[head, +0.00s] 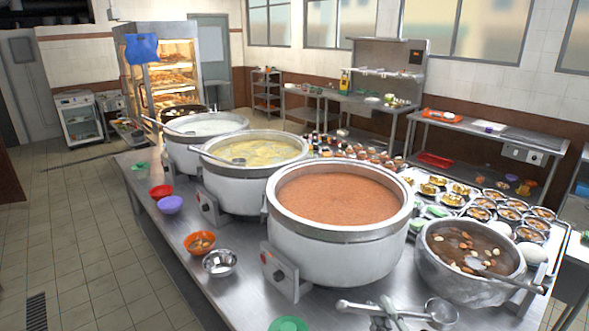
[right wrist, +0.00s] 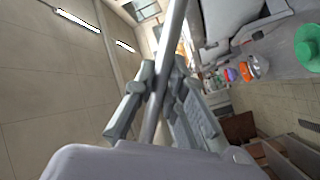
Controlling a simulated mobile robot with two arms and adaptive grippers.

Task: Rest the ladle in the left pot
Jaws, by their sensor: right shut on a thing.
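My right gripper (head: 384,313) is at the bottom of the head view, shut on the handle of a metal ladle (head: 441,311). The ladle's round bowl points to the right, below the grey pot. In the right wrist view the handle (right wrist: 172,45) runs between the fingers (right wrist: 152,105). Three white stockpots stand in a row: the far left pot (head: 200,160) with white congee, the middle pot (head: 245,187) with yellow, and the near pot (head: 340,255) with reddish-brown. The held ladle is apart from these, in front of the near pot. My left gripper is not in view.
A grey pot (head: 450,290) with brown broth and its own ladle stands at right. The far left and middle pots also hold ladles. Small bowls (head: 219,263) and a green dish (head: 288,325) line the counter's (head: 236,305) front. Filled bowls crowd the back right.

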